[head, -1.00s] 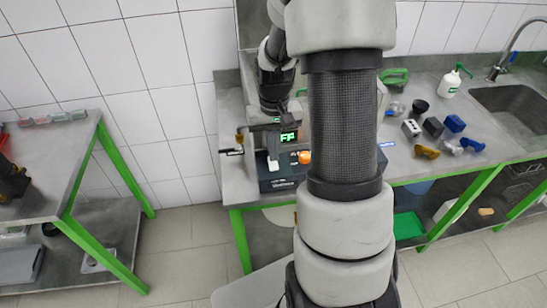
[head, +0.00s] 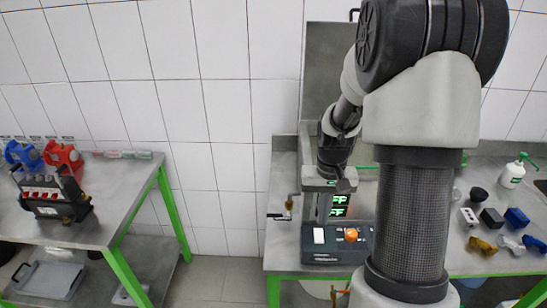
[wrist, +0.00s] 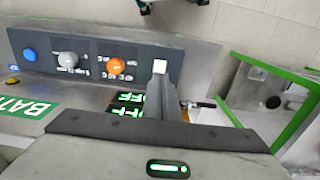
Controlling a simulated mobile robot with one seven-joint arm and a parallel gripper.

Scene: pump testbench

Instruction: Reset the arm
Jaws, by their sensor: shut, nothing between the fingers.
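My arm reaches over the pump bench in the head view. My gripper (head: 344,186) is above the control panel (head: 335,257), in front of the green-lit displays (head: 339,205), and partly hides them. In the wrist view its fingers (wrist: 163,85) are together with nothing held. In that view they overlap the panel's edge beside a white button (wrist: 160,67); I cannot tell the exact gap. The panel also carries an orange knob (wrist: 117,66), a grey knob (wrist: 68,58) and a blue button (wrist: 30,54). The displays read OFF in the wrist view.
A valve handle (head: 288,204) sticks out left of the panel. Small coloured parts (head: 482,246) and a soap bottle (head: 513,172) stand at right. A second bench (head: 120,195) at left holds a dark rack (head: 50,195). Open floor lies between the benches.

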